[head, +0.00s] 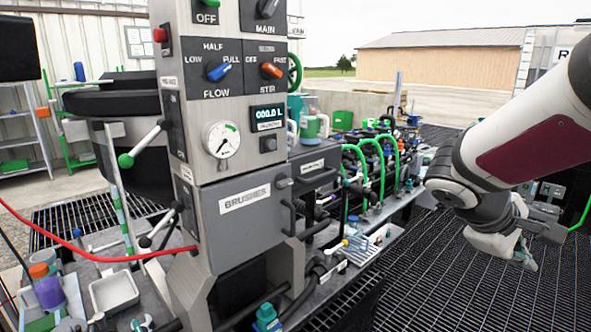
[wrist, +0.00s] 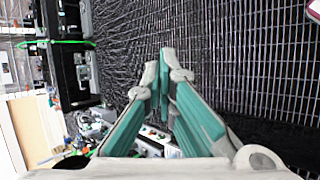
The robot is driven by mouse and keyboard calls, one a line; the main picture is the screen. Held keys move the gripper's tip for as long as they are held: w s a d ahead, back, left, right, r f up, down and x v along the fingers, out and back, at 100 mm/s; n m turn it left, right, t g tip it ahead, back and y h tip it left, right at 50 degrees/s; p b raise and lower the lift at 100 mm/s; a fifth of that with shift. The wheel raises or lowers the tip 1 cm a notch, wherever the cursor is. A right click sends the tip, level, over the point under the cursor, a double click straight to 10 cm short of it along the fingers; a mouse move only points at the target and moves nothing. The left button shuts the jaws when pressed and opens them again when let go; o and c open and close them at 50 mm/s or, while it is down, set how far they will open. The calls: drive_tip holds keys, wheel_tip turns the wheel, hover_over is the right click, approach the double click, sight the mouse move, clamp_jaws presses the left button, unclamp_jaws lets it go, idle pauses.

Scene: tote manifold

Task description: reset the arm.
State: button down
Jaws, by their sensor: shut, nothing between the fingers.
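My arm (head: 530,125) reaches in from the right edge of the head view and bends downward. My gripper (head: 527,262) hangs at its end over the dark floor grating, to the right of the machine and apart from it. In the wrist view my gripper (wrist: 163,75) shows two fingers with teal pads that meet near their tips. The fingers are shut with nothing between them.
A grey control cabinet (head: 235,215) with knobs, a gauge and a "BRUSHES" drawer stands left of centre. Green hoses (head: 375,160) and fittings run along the bench behind it. A white tray (head: 114,292) sits at lower left. The grating (head: 440,290) below my gripper looks clear.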

drive_tip(key=s+a+r+m+t+y+p, duration=0.2)
drive_tip(key=s+a+m+y, duration=0.4)
drive_tip(key=s+a, duration=1.2)
drive_tip(key=r+y+p, duration=0.1)
drive_tip(key=y, duration=0.2)
